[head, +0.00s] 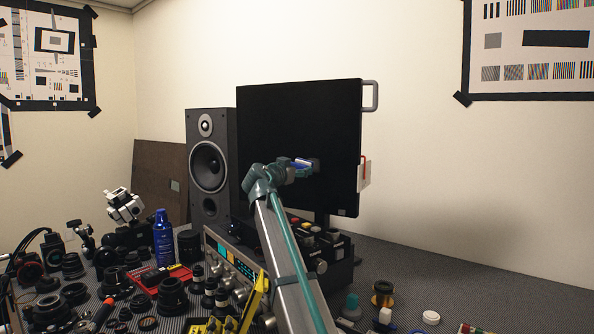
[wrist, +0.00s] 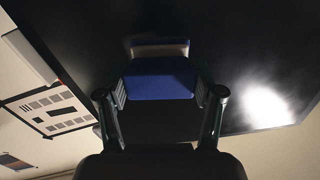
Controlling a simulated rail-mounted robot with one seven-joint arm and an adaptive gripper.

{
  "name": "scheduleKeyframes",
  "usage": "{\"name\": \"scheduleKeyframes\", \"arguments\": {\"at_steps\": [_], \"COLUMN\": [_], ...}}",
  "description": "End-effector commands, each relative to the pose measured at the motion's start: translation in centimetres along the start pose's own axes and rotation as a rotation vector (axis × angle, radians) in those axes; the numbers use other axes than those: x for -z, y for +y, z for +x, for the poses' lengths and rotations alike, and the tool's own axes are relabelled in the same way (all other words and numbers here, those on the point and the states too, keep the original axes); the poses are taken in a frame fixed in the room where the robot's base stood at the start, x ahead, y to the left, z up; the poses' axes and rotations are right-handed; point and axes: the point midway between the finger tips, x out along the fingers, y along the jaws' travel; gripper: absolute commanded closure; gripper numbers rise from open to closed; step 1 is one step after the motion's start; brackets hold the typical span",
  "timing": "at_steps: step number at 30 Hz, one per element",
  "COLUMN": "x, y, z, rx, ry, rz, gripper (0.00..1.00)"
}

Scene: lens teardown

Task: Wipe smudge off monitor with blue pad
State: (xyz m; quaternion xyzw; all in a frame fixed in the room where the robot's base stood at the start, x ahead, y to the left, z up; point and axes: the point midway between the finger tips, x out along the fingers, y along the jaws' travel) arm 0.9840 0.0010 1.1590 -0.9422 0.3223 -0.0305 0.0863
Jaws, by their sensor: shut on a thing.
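The monitor (head: 300,125) is a large black screen standing upright at the back of the bench. My gripper (head: 304,165) is in front of the middle of its screen. The gripper also shows in the wrist view (wrist: 160,95), its two fingers shut on the sides of the blue pad (wrist: 158,84). The pad appears in the head view as a small blue and pale piece (head: 301,162) at the screen. A pale strip shows beyond its blue face. I cannot tell whether the pad touches the screen. A bright patch on the screen in the wrist view looks like glare; no clear smudge shows.
A speaker (head: 207,165) stands left of the monitor. A control box with knobs (head: 320,250) sits below the screen. Lenses, a blue bottle (head: 164,238) and tools crowd the left bench. The bench (head: 450,290) is clearer at the right.

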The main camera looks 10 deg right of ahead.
Motion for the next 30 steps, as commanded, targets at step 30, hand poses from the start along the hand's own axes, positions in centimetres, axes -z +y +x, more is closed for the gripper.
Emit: {"name": "scheduleKeyframes", "arguments": {"at_steps": [30], "x": [0.0], "y": [0.0], "z": [1.5], "rx": [-0.001], "ry": [0.000], "rz": [0.000], "gripper": [0.61]}}
